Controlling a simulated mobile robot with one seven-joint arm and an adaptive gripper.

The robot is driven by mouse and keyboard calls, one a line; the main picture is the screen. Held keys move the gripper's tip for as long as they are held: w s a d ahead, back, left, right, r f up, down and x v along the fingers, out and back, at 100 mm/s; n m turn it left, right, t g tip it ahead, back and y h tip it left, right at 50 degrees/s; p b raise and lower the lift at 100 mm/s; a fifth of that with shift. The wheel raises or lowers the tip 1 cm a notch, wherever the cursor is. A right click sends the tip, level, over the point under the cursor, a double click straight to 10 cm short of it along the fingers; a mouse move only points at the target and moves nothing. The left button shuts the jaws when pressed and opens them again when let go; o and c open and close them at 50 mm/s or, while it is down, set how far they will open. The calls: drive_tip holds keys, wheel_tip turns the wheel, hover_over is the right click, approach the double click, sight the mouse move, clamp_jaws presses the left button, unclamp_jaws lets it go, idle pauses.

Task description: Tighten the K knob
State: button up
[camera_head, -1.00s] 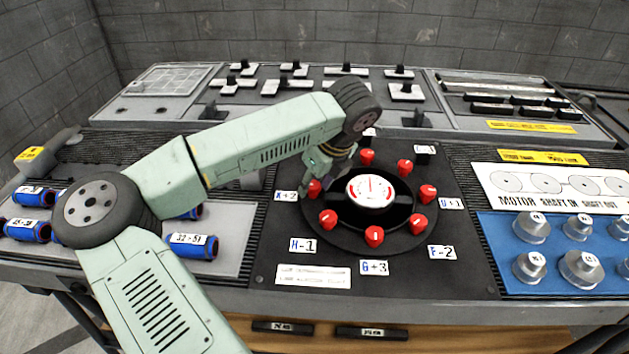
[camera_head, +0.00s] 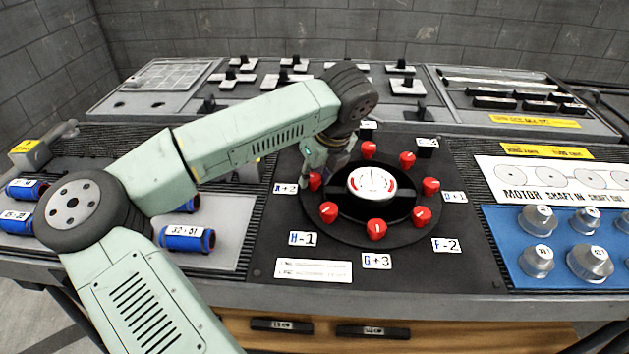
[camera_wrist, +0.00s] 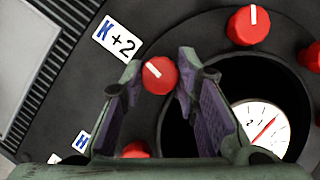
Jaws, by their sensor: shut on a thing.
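The K knob (camera_wrist: 158,75) is a red knob with a white pointer line, beside the white "K+2" label (camera_wrist: 117,38). In the wrist view its pointer line slants toward the upper left. My gripper (camera_wrist: 161,82) is shut on it, with one finger on either side of the knob near the fingertips. In the head view the K knob (camera_head: 315,181) shows only partly, below my wrist and left of the round gauge (camera_head: 372,184). The "K+2" label (camera_head: 286,188) is just to its left. The fingertips are hard to make out there.
Several other red knobs, such as the one by "H-1" (camera_head: 328,212) and the one by "G+3" (camera_head: 376,229), ring the gauge closely. Blue cylinders (camera_head: 187,239) lie to the left. A blue panel with metal knobs (camera_head: 537,221) is at the right.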

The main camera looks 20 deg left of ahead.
drive_tip(key=m+b, duration=0.1)
drive_tip(key=b, duration=0.1)
drive_tip(key=m+t+b, duration=0.1)
drive_tip(key=m+b, duration=0.1)
drive_tip(key=b, duration=0.1)
drive_tip(key=shift+f+m+h, duration=0.3)
drive_tip(key=shift+f+h, duration=0.05)
drive_tip(key=shift+h, duration=0.05)
drive_tip(key=m+h+b, duration=0.1)
drive_tip(key=m+b, duration=0.3)
drive_tip(key=shift+s+a+r+t+h, duration=0.1)
drive_tip(key=shift+a+r+t+h, duration=0.1)
drive_tip(key=shift+t+h, duration=0.2)
drive_tip(key=m+h, duration=0.1)
drive_tip(key=m, duration=0.1)
drive_tip(key=m+b, duration=0.1)
drive_tip(key=m, duration=0.1)
drive_tip(key=shift+r+m+h, duration=0.15)
drive_tip(key=shift+m+h, duration=0.95)
drive_tip(key=shift+m, duration=1.3)
drive_tip(key=shift+a+g, duration=0.1)
drive_tip(key=shift+g, duration=0.2)
drive_tip(key=o, duration=1.1)
